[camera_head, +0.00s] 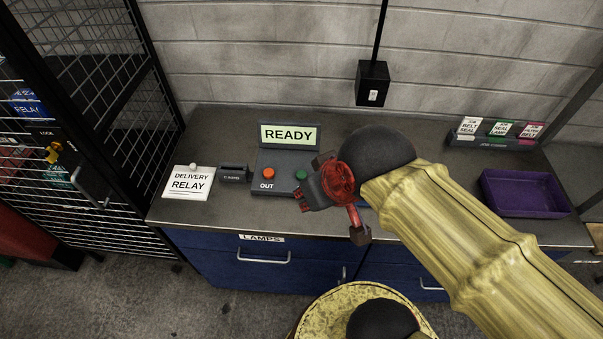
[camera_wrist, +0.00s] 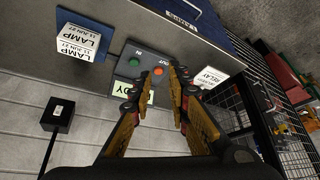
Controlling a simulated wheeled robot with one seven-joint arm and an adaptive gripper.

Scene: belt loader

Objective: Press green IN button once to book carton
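The grey button console (camera_head: 284,188) stands on the bench with its screen (camera_head: 289,135) reading READY. The green button (camera_head: 302,174) is on its right and the orange button (camera_head: 268,173), marked OUT, on its left. In the wrist view the green button (camera_wrist: 136,59), marked IN, and the orange button (camera_wrist: 158,71) show the other way round. In the head view my gripper (camera_head: 306,201) is beside the green button; I cannot tell any contact. A LAMP-labelled carton (camera_wrist: 85,40) lies beside the console.
A DELIVERY RELAY card (camera_head: 188,183) and small dark block (camera_head: 233,173) are left of the console. A purple tray (camera_head: 523,193) and seal label rack (camera_head: 495,138) are at right. A mesh cage (camera_head: 95,100) bounds the left. A black box (camera_head: 372,83) hangs on the wall.

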